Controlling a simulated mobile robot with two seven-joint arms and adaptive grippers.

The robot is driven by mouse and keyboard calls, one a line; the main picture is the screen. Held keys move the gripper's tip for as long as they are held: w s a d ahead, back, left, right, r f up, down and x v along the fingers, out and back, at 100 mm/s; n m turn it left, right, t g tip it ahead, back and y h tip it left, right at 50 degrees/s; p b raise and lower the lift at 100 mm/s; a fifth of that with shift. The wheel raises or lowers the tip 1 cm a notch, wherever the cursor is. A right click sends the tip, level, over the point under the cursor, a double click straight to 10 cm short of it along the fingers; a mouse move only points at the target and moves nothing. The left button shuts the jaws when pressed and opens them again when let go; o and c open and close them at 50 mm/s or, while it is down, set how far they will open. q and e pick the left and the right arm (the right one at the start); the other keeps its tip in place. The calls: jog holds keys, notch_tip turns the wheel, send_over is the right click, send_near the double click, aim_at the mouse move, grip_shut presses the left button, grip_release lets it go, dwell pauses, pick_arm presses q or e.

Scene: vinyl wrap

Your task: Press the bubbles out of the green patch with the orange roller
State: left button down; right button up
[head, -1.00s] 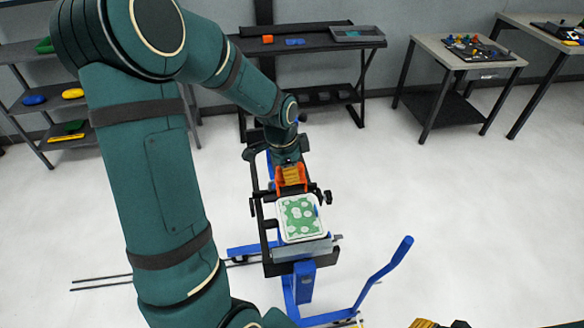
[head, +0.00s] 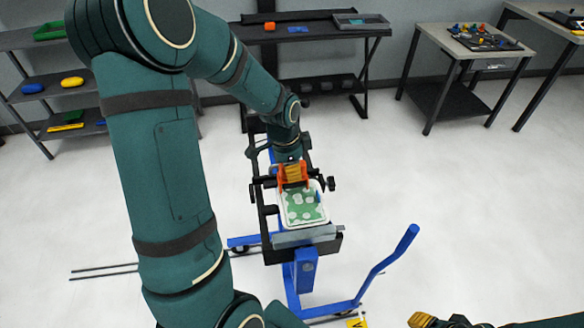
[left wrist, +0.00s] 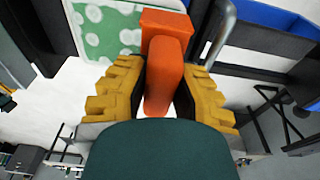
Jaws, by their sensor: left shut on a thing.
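The green patch (head: 303,207) with several pale bubbles lies on a white-edged panel on the blue and black stand. It also shows in the left wrist view (left wrist: 105,35). My left gripper (head: 292,174) is shut on the orange roller (left wrist: 165,70), its yellow fingers on both sides of the orange body. In the head view the roller is at the far edge of the patch; I cannot tell whether it touches the patch. The roller's lower side is hidden. My right gripper (head: 425,321) shows only partly at the bottom edge, and its fingertips are unclear.
A blue handle (head: 390,265) rises at the stand's right. A dark table (head: 300,32) stands behind, a shelf (head: 65,85) with coloured things at the left, and a table with a board (head: 485,38) at the right. The floor between is clear.

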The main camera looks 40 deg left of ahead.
pick_arm(q)
jog(key=shift+f+b, duration=0.65)
jog(key=shift+f, duration=0.15)
jog(key=shift+s+d, duration=0.1)
jog(key=shift+d, duration=0.05)
dwell(0.4)
jog(key=shift+s+d, duration=0.7)
jog(key=shift+s+d+b, duration=0.35)
jog(key=shift+s+d, duration=0.35)
jog(key=shift+d, duration=0.15)
jog(key=shift+s+d, duration=0.7)
jog(key=shift+d, duration=0.15)
